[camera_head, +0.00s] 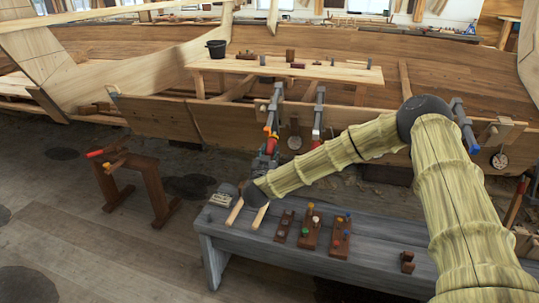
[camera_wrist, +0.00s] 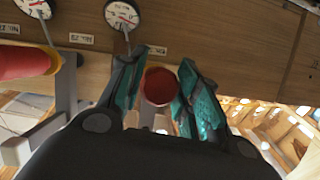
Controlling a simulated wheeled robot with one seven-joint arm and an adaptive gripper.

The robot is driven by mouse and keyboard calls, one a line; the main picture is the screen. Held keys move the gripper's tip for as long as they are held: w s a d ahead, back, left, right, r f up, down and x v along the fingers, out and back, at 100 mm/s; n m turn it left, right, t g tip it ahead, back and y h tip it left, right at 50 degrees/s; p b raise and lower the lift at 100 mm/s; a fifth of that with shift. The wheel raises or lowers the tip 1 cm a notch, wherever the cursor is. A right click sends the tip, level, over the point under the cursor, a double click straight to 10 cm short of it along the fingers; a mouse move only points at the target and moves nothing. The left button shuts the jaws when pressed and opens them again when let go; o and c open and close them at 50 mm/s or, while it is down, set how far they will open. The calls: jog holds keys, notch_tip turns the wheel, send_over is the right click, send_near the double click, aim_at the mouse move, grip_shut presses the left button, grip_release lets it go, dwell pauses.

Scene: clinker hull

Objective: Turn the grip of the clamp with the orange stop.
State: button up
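The clamp with the orange stop (camera_head: 267,129) hangs on the hull plank at the middle of the head view, with a red grip (camera_head: 272,145) low on it. My gripper (camera_head: 269,158) is at that grip, and my arm reaches to it from the right. In the wrist view a round red grip end (camera_wrist: 159,86) lies between my two teal fingers (camera_wrist: 163,92). The fingers stand apart, with narrow gaps seeming to show beside the grip. Whether they touch it is hard to tell. The far side of the grip is hidden.
Another clamp (camera_head: 319,115) hangs close to the right; a thick red grip (camera_wrist: 24,62) shows at the wrist view's left. A blue-tipped clamp (camera_head: 465,126) is farther right. Dial gauges (camera_wrist: 122,15) are on the plank. A grey bench (camera_head: 375,246) with peg blocks stands below my arm.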

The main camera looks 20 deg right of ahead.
jog(key=shift+y, duration=0.3)
jog(key=shift+c, duration=0.2)
jog(key=m+t+y+b, duration=0.2)
jog(key=m+b, duration=0.1)
jog(key=b, duration=0.1)
jog(key=shift+f, duration=0.2)
jog(key=shift+r+m+t+y+b, duration=0.2)
jog(key=shift+m+t+y+b, duration=0.3)
jog(key=shift+m+y+b, duration=0.7)
jog(key=shift+h+b, duration=0.35)
jog(key=shift+h, duration=0.05)
jog(key=o, duration=1)
jog(key=shift+o, duration=0.2)
jog(key=v, duration=1.2)
